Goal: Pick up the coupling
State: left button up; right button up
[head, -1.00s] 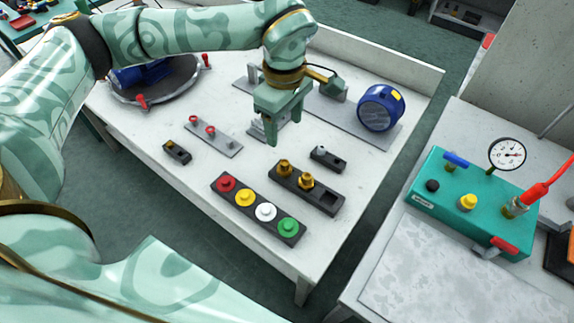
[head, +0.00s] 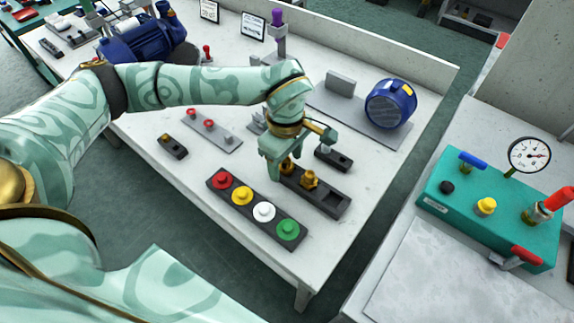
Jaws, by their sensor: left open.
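Two brass fittings stand in a dark three-slot holder (head: 333,203) on the white bench; I take these for couplings, though no label shows it. The front brass fitting (head: 310,180) is in plain view in the middle slot. The rear brass fitting (head: 287,166) is partly hidden by my left gripper (head: 286,168). My left gripper is open and points down at this rear fitting, with its fingers about the fitting; I cannot tell whether they touch it. The third slot, at the right end, is empty. My right gripper is not in view.
A button strip (head: 257,210) with red, yellow, white and green buttons lies just in front. A small dark holder (head: 333,158) is close to the right of the gripper. A blue motor (head: 390,103) stands behind. A teal gauge box (head: 487,218) is on the right bench.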

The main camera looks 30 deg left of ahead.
pick_arm(q)
jog(key=shift+r, duration=0.1)
jog(key=c, duration=1.1)
jog(key=shift+r, duration=0.1)
